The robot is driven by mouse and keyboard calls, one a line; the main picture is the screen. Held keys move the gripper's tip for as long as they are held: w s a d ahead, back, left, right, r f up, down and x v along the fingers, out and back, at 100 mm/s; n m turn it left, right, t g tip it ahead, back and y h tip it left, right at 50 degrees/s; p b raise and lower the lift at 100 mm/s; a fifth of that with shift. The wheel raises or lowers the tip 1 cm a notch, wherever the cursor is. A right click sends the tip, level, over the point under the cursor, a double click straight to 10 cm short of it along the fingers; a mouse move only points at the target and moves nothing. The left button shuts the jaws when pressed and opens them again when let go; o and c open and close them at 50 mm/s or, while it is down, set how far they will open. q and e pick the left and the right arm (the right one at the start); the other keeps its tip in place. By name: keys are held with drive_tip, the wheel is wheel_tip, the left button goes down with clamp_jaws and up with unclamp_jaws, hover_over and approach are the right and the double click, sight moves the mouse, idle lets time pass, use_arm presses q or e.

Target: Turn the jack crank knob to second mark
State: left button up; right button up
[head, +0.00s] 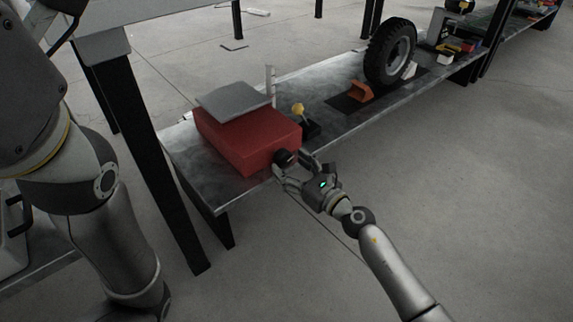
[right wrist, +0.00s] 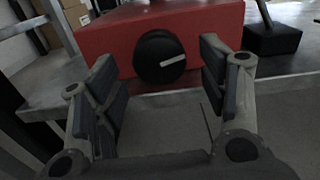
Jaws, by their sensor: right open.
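The jack is a red box (head: 240,138) with a grey plate (head: 233,99) on top, near the bench's front edge. Its black round crank knob (right wrist: 159,57) is on the front face, with a white pointer line slanting slightly up to the right. My right gripper (head: 287,168) is at the knob; in the right wrist view its open fingers (right wrist: 158,95) are on either side of the knob, with gaps to both. The knob also shows in the head view (head: 282,157), partly covered by the gripper. I see no marks around the knob. My left gripper is out of view.
A ruler-like upright (head: 270,84) stands behind the jack. A yellow-knobbed lever (head: 299,110) stands right of it on a black base. Farther along the metal bench (head: 195,172) are an orange block (head: 361,91) and a tyre (head: 390,52). Floor in front is clear.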

drive_tip(key=shift+x, duration=1.2)
